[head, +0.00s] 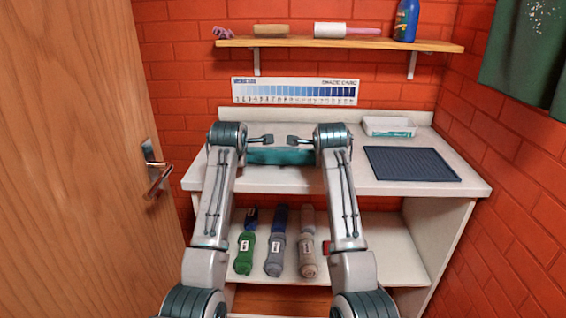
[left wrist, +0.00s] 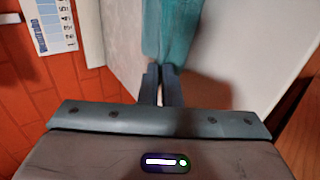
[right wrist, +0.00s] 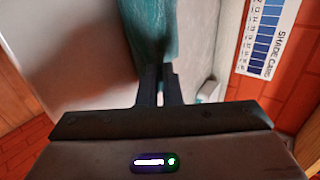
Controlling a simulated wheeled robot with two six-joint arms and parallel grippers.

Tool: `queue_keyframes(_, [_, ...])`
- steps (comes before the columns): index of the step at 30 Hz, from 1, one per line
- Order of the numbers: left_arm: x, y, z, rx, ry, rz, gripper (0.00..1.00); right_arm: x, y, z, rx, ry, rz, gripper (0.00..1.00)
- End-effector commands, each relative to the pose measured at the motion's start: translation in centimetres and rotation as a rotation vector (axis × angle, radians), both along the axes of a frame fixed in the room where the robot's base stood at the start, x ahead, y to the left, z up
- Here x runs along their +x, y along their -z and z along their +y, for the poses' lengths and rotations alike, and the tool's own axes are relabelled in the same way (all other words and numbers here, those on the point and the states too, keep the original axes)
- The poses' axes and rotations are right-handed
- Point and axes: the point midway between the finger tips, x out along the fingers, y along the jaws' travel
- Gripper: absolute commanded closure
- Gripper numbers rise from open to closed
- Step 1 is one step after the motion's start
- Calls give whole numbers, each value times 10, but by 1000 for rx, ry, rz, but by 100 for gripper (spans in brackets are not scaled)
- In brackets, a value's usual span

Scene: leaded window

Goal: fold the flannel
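The teal flannel (head: 280,156) shows between my two forearms over the white counter, as a narrow band running left to right. My left gripper (head: 268,139) and my right gripper (head: 295,139) point towards each other just above it. In the left wrist view the fingers (left wrist: 160,70) are close together with the flannel (left wrist: 170,35) at their tips. The right wrist view shows the same: nearly closed fingers (right wrist: 160,70) at the flannel (right wrist: 150,30). Both look shut on its edge. How much of the flannel rests on the counter is hard to tell.
A shelf (head: 340,43) with a blue bottle (head: 406,20) hangs above. A wooden door (head: 80,150) stands at left.

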Motion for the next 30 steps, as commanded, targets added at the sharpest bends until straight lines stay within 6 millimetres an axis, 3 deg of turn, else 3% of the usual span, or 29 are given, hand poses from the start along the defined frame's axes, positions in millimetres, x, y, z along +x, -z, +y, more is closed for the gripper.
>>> queue_keyframes(10, [0,2,0,-1,-1,-22,100,0,1,0,0,0,-22,100])
queue_keyframes(12, [0,2,0,-1,-1,-21,82,0,1,0,0,0,-21,81])
queue_keyframes(15, [0,2,0,-1,0,-21,63,0,1,0,0,0,-21,62])
queue_keyframes(16, [0,2,0,-1,0,-21,60,0,1,0,0,0,-21,60])
queue_keyframes(26, [-1,0,0,-1,0,-21,60,-1,0,0,0,0,-21,60])
queue_keyframes(30, [-6,-16,0,-1,0,-24,60,-6,-15,0,2,0,-24,60])
